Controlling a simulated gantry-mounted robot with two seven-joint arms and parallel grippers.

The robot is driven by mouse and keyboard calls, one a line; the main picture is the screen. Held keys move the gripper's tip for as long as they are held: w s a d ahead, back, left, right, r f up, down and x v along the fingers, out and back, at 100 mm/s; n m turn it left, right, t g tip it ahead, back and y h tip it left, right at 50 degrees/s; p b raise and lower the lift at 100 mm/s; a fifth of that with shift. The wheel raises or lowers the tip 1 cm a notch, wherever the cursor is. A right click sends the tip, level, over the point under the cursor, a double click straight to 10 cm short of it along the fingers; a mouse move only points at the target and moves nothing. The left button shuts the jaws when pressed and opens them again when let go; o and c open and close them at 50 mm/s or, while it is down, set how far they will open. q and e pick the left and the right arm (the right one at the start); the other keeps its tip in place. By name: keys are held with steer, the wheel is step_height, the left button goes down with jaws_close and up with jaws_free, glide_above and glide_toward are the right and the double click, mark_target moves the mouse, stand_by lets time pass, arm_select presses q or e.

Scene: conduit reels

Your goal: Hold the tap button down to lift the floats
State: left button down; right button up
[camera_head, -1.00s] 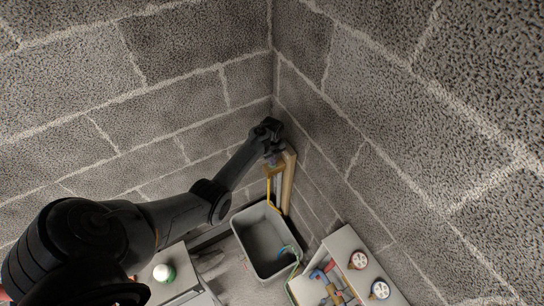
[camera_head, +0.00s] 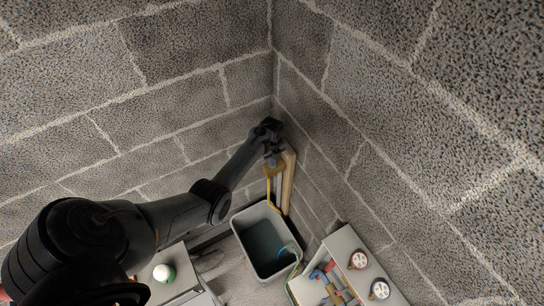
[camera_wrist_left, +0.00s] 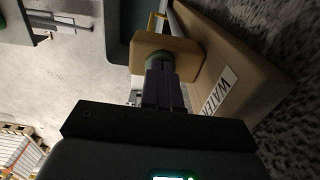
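My left gripper (camera_head: 272,160) is at the top of the tap post (camera_head: 288,180) in the corner. In the left wrist view its dark purple fingers (camera_wrist_left: 162,68) are together, with their tips against a round dull-green button (camera_wrist_left: 157,57) on a tan tap block (camera_wrist_left: 185,58). The tips partly hide the button. Beside it is a brown board with a "WATER" label (camera_wrist_left: 216,91). A yellow spout (camera_head: 270,195) reaches down to a grey tub (camera_head: 236,224) with dark teal water (camera_head: 262,245) inside. I cannot make out separate floats. My right gripper is not in view.
A pale box (camera_head: 345,243) with two dials (camera_head: 358,260) and coloured pipes stands right of the tub. A white and green knob (camera_head: 164,273) sits on a bench at the lower left. Block walls close in behind and right of the post.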

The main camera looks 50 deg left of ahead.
arm_select(q)
steer(key=shift+s+f, duration=0.25)
steer(key=shift+r+p, duration=0.55)
steer(key=shift+p, duration=0.05)
step_height(320, 180, up, 4)
steer(key=p, duration=0.3)
steer(key=shift+w+f, duration=0.1)
steer(key=shift+f, duration=0.1)
step_height(320, 180, up, 10)
steer(key=shift+w, duration=0.15)
steer(key=shift+f, duration=0.15)
